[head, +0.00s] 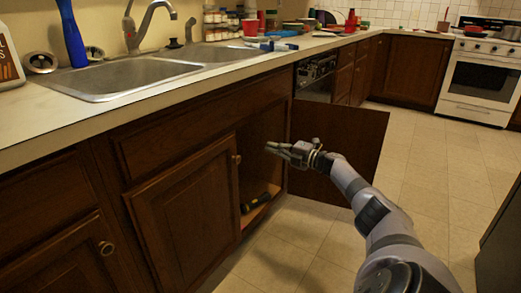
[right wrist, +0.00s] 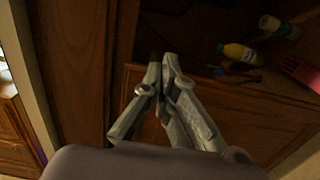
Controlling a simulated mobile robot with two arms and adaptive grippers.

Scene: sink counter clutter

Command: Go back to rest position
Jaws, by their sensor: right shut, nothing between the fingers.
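My right arm reaches in from the lower right of the head view. Its gripper (head: 279,149) is in front of the open under-sink cabinet (head: 262,150), level with the opening. The gripper also shows in the right wrist view (right wrist: 160,65), with its fingers together and nothing between them. The open cabinet door (head: 345,150) stands behind the gripper and wrist. My left gripper does not show in either view.
In the cabinet, the right wrist view shows a yellow bottle (right wrist: 240,53), a white bottle (right wrist: 279,27) and a pink item (right wrist: 300,70). Above is the counter with a double sink (head: 150,75). A white oven (head: 483,75) stands far right. The tiled floor (head: 430,160) is clear.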

